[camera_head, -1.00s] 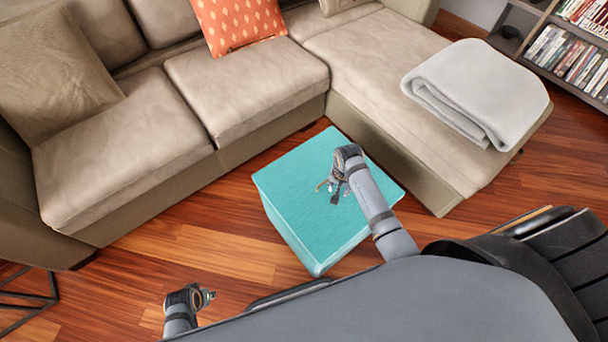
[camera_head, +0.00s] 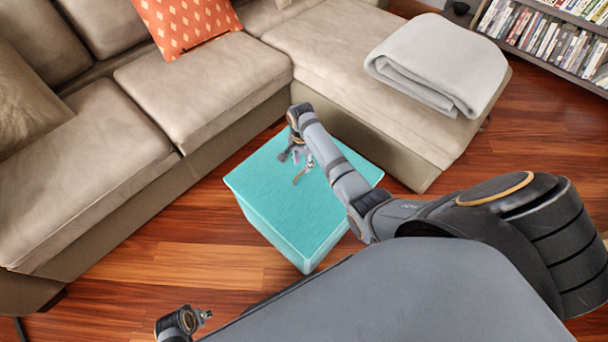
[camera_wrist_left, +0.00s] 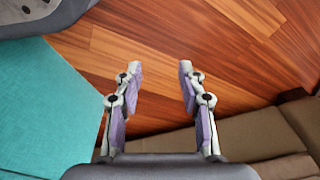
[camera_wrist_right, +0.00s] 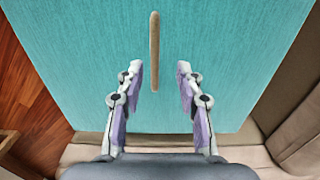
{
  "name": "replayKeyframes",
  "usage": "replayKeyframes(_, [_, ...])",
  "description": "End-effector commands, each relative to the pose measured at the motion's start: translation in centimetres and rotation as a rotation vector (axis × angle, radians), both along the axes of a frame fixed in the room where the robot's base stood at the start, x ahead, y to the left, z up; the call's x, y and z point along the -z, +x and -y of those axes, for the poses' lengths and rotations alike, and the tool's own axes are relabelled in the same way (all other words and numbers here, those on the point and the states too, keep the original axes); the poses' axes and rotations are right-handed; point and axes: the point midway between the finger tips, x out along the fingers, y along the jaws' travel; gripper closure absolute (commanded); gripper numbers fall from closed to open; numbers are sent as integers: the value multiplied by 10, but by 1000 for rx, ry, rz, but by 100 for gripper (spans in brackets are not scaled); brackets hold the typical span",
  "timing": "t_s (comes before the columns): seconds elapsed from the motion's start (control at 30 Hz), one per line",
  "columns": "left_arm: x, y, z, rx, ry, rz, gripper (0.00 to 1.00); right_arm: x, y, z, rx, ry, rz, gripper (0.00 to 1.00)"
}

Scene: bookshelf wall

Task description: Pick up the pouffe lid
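The pouffe is a turquoise box on the floor, and its flat lid (camera_head: 262,188) faces up in the head view. In the right wrist view the lid (camera_wrist_right: 225,50) fills most of the picture, with a thin tan strip (camera_wrist_right: 154,50) on it, seemingly a handle. My right gripper (camera_head: 301,168) is open and empty above the lid; in its wrist view the strip lies just left of the middle, between the fingers' line. My left gripper (camera_wrist_left: 160,75) is open and empty over the floor, with the pouffe at the left of its view.
A bookshelf (camera_head: 550,30) is at top right. Wooden floor (camera_head: 175,270) is clear at left.

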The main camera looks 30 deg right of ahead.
Motion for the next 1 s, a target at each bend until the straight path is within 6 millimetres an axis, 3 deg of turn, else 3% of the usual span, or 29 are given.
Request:
replayKeyframes(0.17, [-13,8,5,1,-7,2,60,17,-4,2,0,0,-3,63])
replayKeyframes(0.4, [-54,18,16,6,-26,-8,60,47,-6,3,0,1,-1,63])
replayKeyframes(0.73, [-67,19,18,8,-31,-12,60,51,-6,3,-1,0,0,63])
replayKeyframes(1.0, [-66,19,18,8,-30,-12,60,51,-6,3,-1,0,0,99])
